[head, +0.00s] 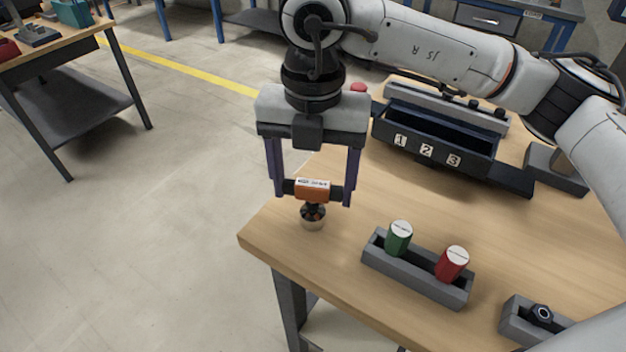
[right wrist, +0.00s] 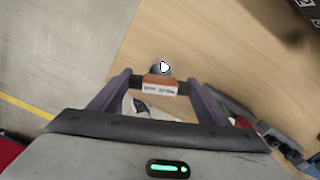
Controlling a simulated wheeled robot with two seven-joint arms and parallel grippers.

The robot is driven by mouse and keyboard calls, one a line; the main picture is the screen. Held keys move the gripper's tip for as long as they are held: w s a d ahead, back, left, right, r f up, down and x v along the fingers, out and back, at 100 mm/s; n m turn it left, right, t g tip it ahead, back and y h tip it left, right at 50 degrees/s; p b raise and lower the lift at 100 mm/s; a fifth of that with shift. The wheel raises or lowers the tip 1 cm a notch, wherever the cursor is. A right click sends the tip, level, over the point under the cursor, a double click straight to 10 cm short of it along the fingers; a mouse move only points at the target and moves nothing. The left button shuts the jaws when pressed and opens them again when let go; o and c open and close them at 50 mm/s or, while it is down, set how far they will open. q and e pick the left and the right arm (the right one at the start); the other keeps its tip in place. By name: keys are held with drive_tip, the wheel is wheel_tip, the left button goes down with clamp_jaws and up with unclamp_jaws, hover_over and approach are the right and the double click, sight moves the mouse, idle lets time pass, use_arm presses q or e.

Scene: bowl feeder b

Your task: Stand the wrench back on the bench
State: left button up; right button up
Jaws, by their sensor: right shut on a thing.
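My right gripper (head: 312,190) is shut on an orange block-shaped body with a white label, which I take to be the wrench (head: 312,184). The dark finger pads press on its two sides. Below the orange body is a dark neck, and below that a round tan part over the bench (head: 350,215) near its left corner. I cannot tell whether its lower end touches the bench. In the right wrist view the orange body (right wrist: 160,85) sits between the fingers, with a dark round part showing a white arrow beyond it. My left gripper is not in view.
A grey holder (head: 415,276) with a green and a red cylinder stands to the right. Another grey holder (head: 517,322) with a dark nut is at the lower right. A dark bin (head: 435,140) numbered 1 to 3 stands behind. The bench's left edge is close.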

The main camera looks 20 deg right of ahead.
drive_tip(key=o, duration=1.4)
wheel_tip(320, 180, up, 12)
drive_tip(key=shift+p, duration=0.3)
drive_tip(key=shift+r, duration=0.1)
